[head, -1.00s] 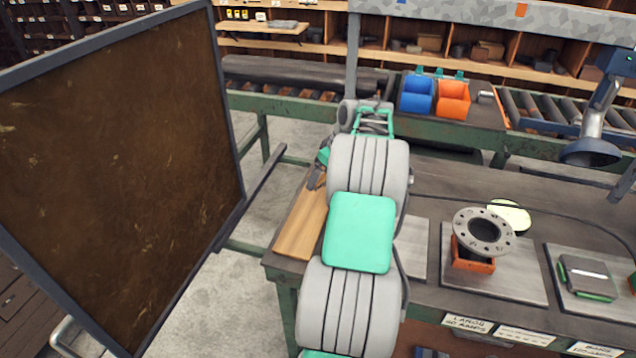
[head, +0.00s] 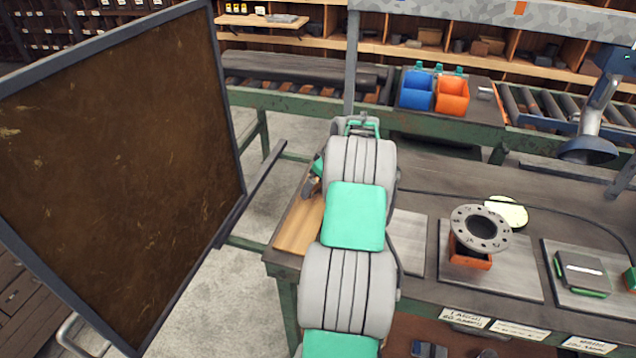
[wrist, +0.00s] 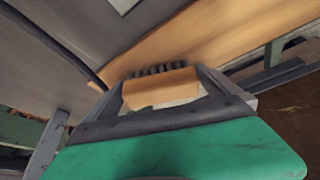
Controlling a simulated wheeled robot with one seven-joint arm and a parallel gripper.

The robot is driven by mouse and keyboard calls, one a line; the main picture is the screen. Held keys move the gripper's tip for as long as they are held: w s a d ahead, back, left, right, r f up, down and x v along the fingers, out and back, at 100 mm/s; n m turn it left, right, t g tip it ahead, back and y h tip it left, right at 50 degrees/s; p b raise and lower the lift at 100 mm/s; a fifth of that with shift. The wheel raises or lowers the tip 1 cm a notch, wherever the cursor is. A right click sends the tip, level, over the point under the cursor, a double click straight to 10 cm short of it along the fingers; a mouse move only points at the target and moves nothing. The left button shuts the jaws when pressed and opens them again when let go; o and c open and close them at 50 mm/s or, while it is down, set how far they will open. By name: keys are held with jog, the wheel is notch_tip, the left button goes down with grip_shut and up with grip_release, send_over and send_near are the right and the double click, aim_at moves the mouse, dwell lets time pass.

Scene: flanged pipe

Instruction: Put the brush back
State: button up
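The brush (wrist: 160,88), with a tan wooden back and a row of dark bristles, shows in the wrist view between the two fingers of my gripper (wrist: 162,90). The fingers press on its two ends, and the bristles point away from me. Beyond it is a tan wooden board (wrist: 225,35), which in the head view (head: 298,230) lies at the left end of the workbench. I cannot tell whether the bristles touch the board. In the head view my gripper (head: 312,186) is mostly hidden behind my arm, over the far part of the board.
A flange on a pipe (head: 481,229) stands in an orange holder on a metal plate to the right. A dark framed screen (head: 120,180) stands at left. A dark cable crosses the bench.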

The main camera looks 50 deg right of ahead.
jog(key=shift+r, duration=0.15)
jog(key=shift+s+r, duration=0.1)
jog(key=shift+r, duration=0.2)
jog(key=b+v, duration=0.1)
jog(key=v, duration=1)
jog(key=w+a+r, duration=0.2)
jog(key=a+r, duration=0.1)
jog(key=a, duration=1)
jog(key=w+a+r, duration=0.2)
jog(key=a+r, duration=0.1)
jog(key=a, duration=1)
jog(key=s+a+f+g, duration=0.1)
jog(key=s+a+f, duration=0.3)
jog(key=s+a, duration=1.1)
jog(key=a, duration=0.3)
jog(key=shift+s+f+m, duration=0.15)
jog(key=shift+s+m, duration=0.2)
jog(key=shift+m, duration=0.05)
jog(key=shift+c, duration=0.4)
